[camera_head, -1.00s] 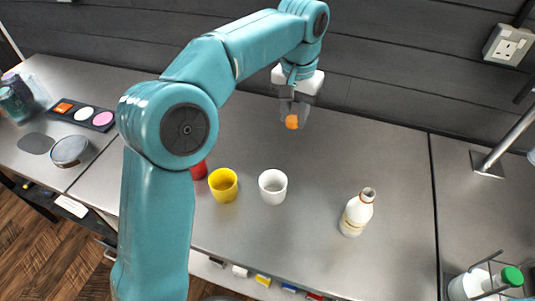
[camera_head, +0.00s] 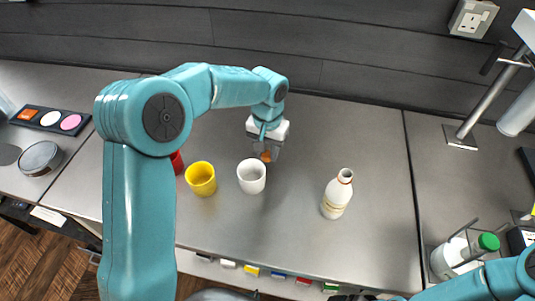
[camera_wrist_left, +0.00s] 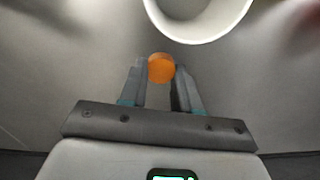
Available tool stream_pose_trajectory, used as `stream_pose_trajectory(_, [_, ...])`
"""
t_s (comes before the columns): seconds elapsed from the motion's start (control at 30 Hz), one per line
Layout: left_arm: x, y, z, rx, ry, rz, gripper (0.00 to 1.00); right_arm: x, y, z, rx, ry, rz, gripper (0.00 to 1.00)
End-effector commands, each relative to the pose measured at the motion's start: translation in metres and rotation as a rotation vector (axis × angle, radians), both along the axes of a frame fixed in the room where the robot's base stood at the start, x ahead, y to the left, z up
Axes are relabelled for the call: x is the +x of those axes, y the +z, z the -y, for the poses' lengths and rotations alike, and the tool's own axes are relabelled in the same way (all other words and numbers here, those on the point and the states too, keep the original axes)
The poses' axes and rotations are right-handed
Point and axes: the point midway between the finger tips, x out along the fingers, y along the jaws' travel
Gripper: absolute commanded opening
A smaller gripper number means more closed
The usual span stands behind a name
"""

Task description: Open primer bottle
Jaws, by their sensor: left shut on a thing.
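The white bottle (camera_head: 337,194) stands upright on the steel counter in the head view. Its neck is bare, with an orange-red ring just below the open mouth. My left gripper (camera_head: 266,154) is shut on a small orange cap (camera_head: 266,157), to the left of the bottle and behind the white cup. In the left wrist view the orange cap (camera_wrist_left: 161,68) sits between the fingertips of my left gripper (camera_wrist_left: 161,78). The gripper and cap are clear of the bottle. My right arm enters at the lower right, and its gripper does not show.
A white cup (camera_head: 251,176), a yellow cup (camera_head: 201,179) and a red cup (camera_head: 177,162) stand left of the bottle. A green-capped bottle (camera_head: 455,256) is in a holder at lower right. A metal stand (camera_head: 481,98) rises behind it. The counter around the white bottle is clear.

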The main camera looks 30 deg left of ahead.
Motion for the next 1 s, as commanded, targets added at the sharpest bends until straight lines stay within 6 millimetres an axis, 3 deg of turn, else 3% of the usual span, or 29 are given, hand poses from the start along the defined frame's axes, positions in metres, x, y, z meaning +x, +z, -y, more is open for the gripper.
stream_pose_trajectory(0.17, [0.001, -0.025, 0.000, 0.000, 0.000, -0.002, 0.00, 0.000, 0.003, 0.000, 0.000, 0.000, 0.000, 0.89])
stream_pose_trajectory(0.57, [0.001, -0.031, 0.000, 0.000, 0.000, 0.000, 0.00, 0.000, -0.002, 0.000, 0.000, 0.000, 0.000, 0.89])
stream_pose_trajectory(0.6, [0.001, -0.030, 0.000, 0.000, 0.000, 0.000, 0.38, 0.000, -0.001, 0.000, 0.000, 0.000, 0.000, 0.89])
stream_pose_trajectory(0.67, [0.001, -0.030, 0.000, 0.000, 0.000, 0.000, 0.57, 0.000, -0.001, 0.000, 0.000, 0.000, 0.000, 0.89])
stream_pose_trajectory(1.0, [0.001, -0.025, 0.000, 0.000, 0.000, 0.000, 0.57, 0.000, 0.003, 0.000, 0.000, 0.000, 0.000, 0.89])
